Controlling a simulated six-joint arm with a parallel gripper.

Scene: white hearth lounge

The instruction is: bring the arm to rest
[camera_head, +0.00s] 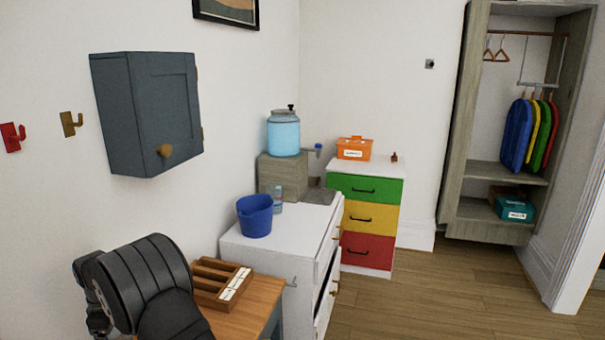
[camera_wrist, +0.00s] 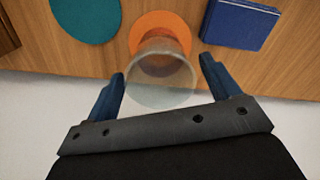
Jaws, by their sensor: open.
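My gripper (camera_wrist: 162,68) is open in the wrist view, with its two blue fingers spread apart. A clear cup (camera_wrist: 160,84) appears between the fingers, with a visible gap on each side. The cup seems to stand on an orange round mat (camera_wrist: 152,20) on a wooden surface (camera_wrist: 93,57). In the head view my dark arm fills the lower left corner, and the gripper itself is hidden there.
A teal round mat (camera_wrist: 85,18) and a blue box or book (camera_wrist: 240,24) flank the cup. In the head view, a wooden slotted tray (camera_head: 221,282) lies beside my arm. A blue bucket (camera_head: 255,216) stands on the white cabinet (camera_head: 285,262). A grey wall cabinet (camera_head: 150,112) hangs above.

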